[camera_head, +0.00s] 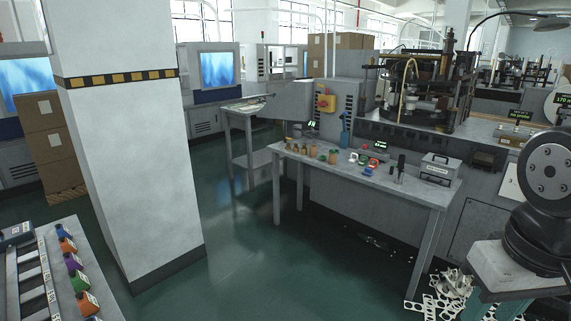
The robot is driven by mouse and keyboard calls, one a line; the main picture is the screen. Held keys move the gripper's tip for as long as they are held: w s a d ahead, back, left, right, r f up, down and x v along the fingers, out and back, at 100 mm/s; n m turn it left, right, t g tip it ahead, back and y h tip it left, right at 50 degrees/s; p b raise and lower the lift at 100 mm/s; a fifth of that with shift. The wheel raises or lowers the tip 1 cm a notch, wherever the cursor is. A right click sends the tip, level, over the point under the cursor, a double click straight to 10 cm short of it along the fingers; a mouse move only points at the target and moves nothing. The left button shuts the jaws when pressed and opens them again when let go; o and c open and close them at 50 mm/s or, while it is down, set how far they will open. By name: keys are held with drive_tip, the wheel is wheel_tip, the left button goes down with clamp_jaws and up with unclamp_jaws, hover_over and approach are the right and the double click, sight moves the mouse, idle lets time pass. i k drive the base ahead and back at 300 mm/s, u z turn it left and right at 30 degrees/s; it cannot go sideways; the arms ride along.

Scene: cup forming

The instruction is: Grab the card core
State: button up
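No thing that I can clearly name as the card core shows. Several small tan and brown pieces (312,151) stand on the left part of the grey workbench (420,189); they are too small to tell which, if any, is a card core. A white round reel (556,104) shows partly at the right edge, and its centre cannot be made out. My gripper is not in view.
A thick white pillar (125,130) stands at left. The bottom left has a rack (42,290) with several coloured bottles. White punched scrap (450,290) lies on the floor at right. Green floor (260,265) is open between pillar and workbench. Machinery (425,90) stands behind the bench.

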sight(313, 148)
drive_tip(key=i, duration=1.9)
drive_tip(key=z, duration=0.55)
drive_tip(key=k, duration=1.25)
drive_tip(key=i, duration=0.45)
drive_tip(key=u, duration=1.3)
drive_tip(key=i, duration=0.7)
drive_tip(key=u, duration=0.6)
drive_tip(key=i, duration=2.2)
drive_tip(key=z, duration=1.2)
drive_tip(key=i, duration=0.8)
drive_tip(key=z, duration=0.95)
